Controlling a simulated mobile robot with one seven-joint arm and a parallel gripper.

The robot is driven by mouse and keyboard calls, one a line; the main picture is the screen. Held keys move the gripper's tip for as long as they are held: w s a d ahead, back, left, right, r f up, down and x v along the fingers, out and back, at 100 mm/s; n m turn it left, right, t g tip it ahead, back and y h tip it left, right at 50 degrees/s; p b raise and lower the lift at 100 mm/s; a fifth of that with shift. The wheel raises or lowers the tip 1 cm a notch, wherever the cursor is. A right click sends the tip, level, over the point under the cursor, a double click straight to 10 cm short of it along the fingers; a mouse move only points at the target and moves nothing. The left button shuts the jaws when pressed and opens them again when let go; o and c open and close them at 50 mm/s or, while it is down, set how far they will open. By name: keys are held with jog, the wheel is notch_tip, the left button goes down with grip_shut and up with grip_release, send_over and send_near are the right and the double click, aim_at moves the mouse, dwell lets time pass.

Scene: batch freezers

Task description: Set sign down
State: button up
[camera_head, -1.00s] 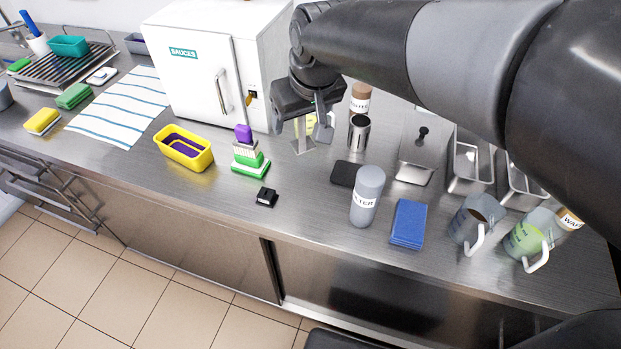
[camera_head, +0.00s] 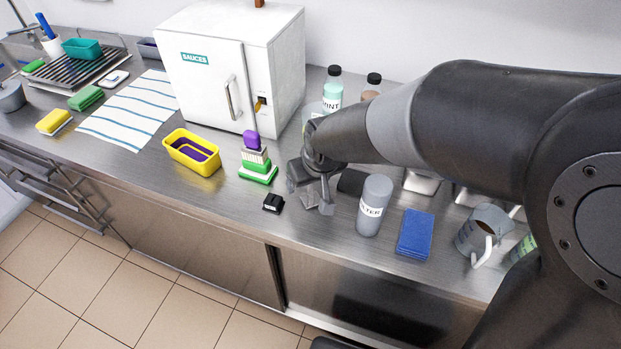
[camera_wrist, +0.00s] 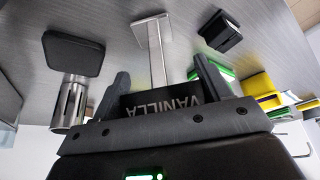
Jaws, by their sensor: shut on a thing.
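The sign is a black plate with the word VANILLA (camera_wrist: 172,103) on a thin metal post with a flat metal foot. In the wrist view the plate sits between the fingers of my gripper (camera_wrist: 163,88), and its lettering reads upside down. The post runs out to the foot (camera_wrist: 151,24) against the steel counter. In the head view my gripper (camera_head: 311,190) is low over the counter, shut on the sign, with part of the sign's metal (camera_head: 311,202) showing below it. I cannot tell whether the foot touches the counter.
A blue cloth (camera_head: 415,234) lies beyond. Bare counter lies in front.

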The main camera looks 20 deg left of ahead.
jog(key=shift+f, duration=0.25)
jog(key=shift+f, duration=0.15)
jog(key=o, duration=1)
jog(key=v, duration=1.2)
jog(key=shift+r, duration=0.2)
